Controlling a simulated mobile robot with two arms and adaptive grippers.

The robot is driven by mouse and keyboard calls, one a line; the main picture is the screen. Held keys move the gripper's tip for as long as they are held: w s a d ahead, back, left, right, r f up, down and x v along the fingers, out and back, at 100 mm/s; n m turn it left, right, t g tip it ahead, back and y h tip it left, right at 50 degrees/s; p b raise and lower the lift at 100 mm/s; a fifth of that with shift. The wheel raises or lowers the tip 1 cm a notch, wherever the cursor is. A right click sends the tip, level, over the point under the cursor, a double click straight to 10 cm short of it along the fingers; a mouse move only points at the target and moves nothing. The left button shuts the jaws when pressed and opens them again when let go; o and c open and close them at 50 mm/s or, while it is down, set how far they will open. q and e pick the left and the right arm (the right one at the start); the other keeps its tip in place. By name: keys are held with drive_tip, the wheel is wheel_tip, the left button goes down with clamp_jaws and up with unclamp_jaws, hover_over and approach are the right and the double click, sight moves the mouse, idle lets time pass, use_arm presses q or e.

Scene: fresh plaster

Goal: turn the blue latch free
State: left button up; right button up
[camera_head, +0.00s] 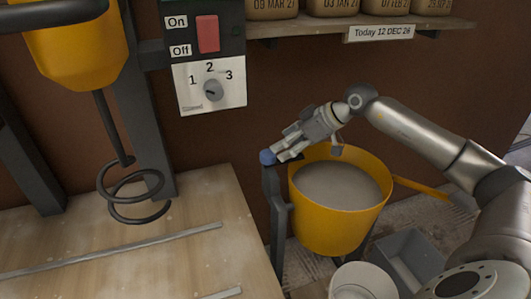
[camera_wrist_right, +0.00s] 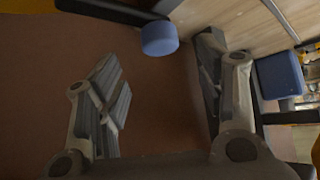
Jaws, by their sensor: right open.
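The blue latch (camera_head: 267,157) shows in the head view as a small blue knob by a dark post, at the left rim of the yellow bucket (camera_head: 312,217). The bucket stands upright with grey plaster (camera_head: 338,186) in it. My right gripper (camera_head: 283,150) reaches in from the right over the bucket rim, its tips close to the knob; contact cannot be told. In the wrist view my right gripper (camera_wrist_right: 160,72) is open and empty between its fingers. A round blue knob (camera_wrist_right: 159,38) lies beyond the fingertips, and a second blue piece (camera_wrist_right: 279,75) lies outside the right finger.
A wooden bench (camera_head: 120,245) fills the lower left. A yellow mixer (camera_head: 78,45) with a coiled whisk (camera_head: 130,190) hangs above it. A switch panel (camera_head: 208,60) is on its post. A white pail (camera_head: 362,282) and a grey bin (camera_head: 412,258) stand near the bucket. A shelf holds several jars.

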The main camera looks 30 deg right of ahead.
sight(269, 153)
drive_tip(key=x, duration=0.7)
drive_tip(key=shift+a, duration=0.1)
use_arm(q)
drive_tip(key=shift+w+r+b, duration=0.25)
drive_tip(key=shift+r+b, duration=0.05)
drive_tip(key=shift+r, duration=0.75)
use_arm(e)
drive_tip(key=shift+w+a+f, duration=0.2)
drive_tip(key=shift+w+f, duration=0.15)
drive_tip(key=shift+f, duration=0.05)
drive_tip(key=shift+c, duration=0.2)
use_arm(q)
drive_tip(key=shift+a, duration=0.1)
use_arm(e)
clamp_jaws()
